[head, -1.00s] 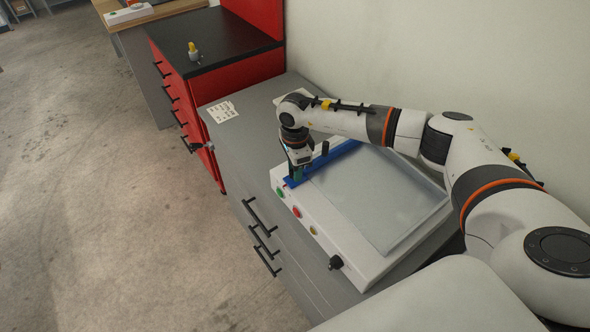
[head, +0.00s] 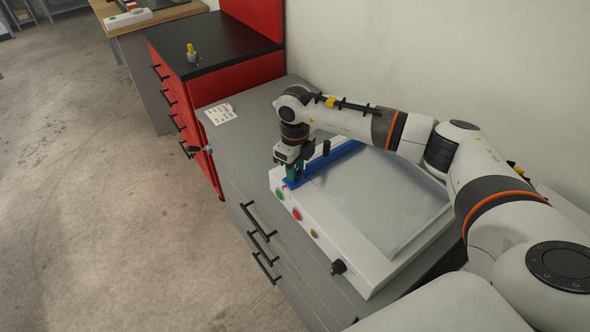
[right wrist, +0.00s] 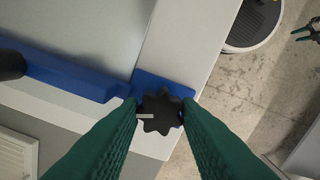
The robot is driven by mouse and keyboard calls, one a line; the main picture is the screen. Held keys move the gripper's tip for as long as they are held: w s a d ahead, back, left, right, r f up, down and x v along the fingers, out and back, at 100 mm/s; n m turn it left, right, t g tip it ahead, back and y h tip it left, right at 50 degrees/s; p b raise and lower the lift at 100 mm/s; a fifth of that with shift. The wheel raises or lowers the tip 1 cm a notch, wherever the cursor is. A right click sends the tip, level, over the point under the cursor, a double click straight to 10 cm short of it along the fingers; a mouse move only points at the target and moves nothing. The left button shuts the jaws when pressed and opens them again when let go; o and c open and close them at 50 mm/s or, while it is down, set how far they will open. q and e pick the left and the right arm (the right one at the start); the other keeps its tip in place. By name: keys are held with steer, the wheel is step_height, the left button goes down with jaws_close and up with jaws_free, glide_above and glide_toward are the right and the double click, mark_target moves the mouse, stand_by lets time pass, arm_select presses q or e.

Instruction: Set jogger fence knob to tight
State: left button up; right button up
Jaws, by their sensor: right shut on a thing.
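The jogger machine is a white box (head: 355,258) with a flat grey plate (head: 375,195) on top. A blue fence bar (head: 330,158) runs along the plate's left edge; the fence (right wrist: 70,75) also crosses the right wrist view. The black lobed fence knob (right wrist: 162,112) sits on the fence's blue end, with a pale line at its left side. My right gripper (head: 293,178) points down at this end. Its green fingers (right wrist: 160,115) are shut on the knob from both sides. In the head view the fingers hide the knob. My left gripper is out of view.
Green (head: 278,195), red (head: 296,214) and yellow (head: 314,233) buttons and a black dial (head: 338,267) line the box's front. A black post stands on the fence. A red cabinet (head: 210,125) stands at left; a wall bounds the right.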

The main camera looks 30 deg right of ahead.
mark_target(296, 171)
steer(key=shift+m+b, duration=0.4)
steer(key=shift+m, duration=1.6)
steer(key=shift+r, duration=0.1)
steer(key=o, duration=1)
steer(key=shift+r+b, duration=1.45)
steer(key=shift+r, duration=4.55)
